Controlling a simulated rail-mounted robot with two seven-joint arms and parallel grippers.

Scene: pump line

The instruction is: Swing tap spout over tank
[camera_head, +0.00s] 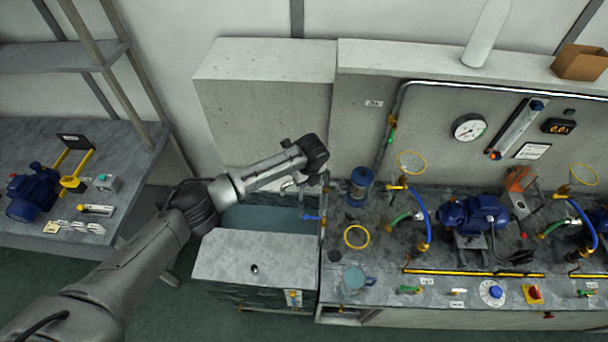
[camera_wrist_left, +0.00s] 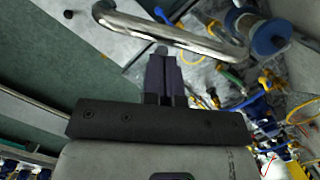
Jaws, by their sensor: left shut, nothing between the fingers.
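The chrome tap spout (camera_wrist_left: 185,37) crosses the top of the left wrist view, its bent end at the upper left. In the head view only a small part of the spout (camera_head: 288,186) shows beside my wrist, near the right end of the tank. The tank (camera_head: 262,219) is a grey box with an open strip of dark water and a lid in front. My left gripper (camera_wrist_left: 162,52) is shut and empty, its fingertips right beside the middle of the spout. I cannot tell whether they touch. In the head view the fingers are hidden by my wrist. My right gripper is not in view.
The tank lid (camera_head: 255,258) has a dark knob. Right of the tank, the pump bench holds a blue cylinder (camera_head: 360,186), yellow rings, hoses and a blue pump (camera_head: 473,213). A wall box (camera_head: 262,85) stands behind the tank. A side table (camera_head: 125,150) is at left.

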